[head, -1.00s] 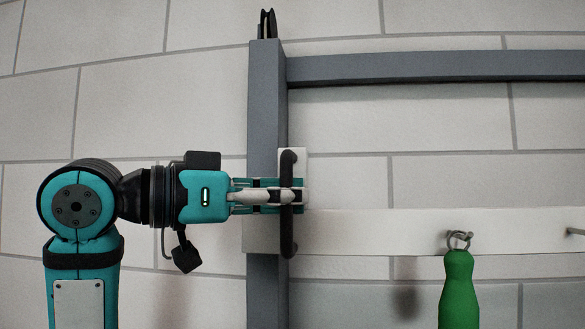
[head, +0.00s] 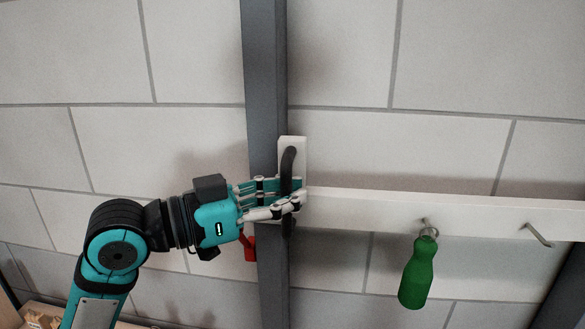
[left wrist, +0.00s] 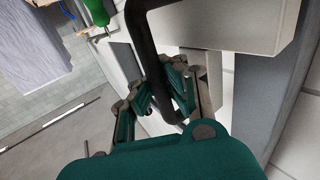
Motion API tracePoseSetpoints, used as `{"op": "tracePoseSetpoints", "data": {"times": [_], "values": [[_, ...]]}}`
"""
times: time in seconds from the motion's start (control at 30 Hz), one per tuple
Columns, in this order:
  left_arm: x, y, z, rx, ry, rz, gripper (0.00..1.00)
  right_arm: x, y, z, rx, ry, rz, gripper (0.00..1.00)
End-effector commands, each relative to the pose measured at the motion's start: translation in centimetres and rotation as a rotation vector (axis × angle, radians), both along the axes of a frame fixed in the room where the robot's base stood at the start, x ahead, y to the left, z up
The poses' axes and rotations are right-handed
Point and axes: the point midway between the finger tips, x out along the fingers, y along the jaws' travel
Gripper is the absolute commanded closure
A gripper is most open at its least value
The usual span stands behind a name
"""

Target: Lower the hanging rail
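The white hanging rail (head: 470,212) runs across the right of the head view, with hooks on its front. A black upright handle (head: 288,165) stands on a white plate at the rail's left end, over a grey post (head: 265,75). My left gripper (head: 294,198) comes from the left with its fingers around the handle, shut on it. The left wrist view shows the black handle (left wrist: 148,50) between the fingers (left wrist: 165,90). A green tool-like thing (head: 417,275) hangs tilted from a hook. My right gripper is not in view.
A second hook (head: 538,236) on the rail is empty. A small red part (head: 250,247) shows on the post under my gripper. A surface with light-coloured pieces (head: 38,316) lies at the lower left. The tiled wall behind is bare.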

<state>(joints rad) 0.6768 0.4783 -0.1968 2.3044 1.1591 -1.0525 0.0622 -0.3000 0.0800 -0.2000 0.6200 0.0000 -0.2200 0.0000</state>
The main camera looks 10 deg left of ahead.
Motion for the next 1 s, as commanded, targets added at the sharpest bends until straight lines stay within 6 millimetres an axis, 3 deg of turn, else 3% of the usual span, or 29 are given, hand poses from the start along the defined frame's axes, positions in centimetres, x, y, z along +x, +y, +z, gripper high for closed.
{"op": "tracePoseSetpoints", "data": {"times": [0.4,0.7,1.0], "values": [[-0.04,0.04,-0.37,0.003,-0.001,0.001,1.0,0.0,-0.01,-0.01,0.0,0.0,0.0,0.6],[-0.03,0.02,-0.32,0.001,0.0,0.0,0.62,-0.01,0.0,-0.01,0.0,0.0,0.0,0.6],[-0.17,0.32,-0.32,0.001,-0.001,0.002,0.62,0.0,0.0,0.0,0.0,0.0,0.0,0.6]]}}
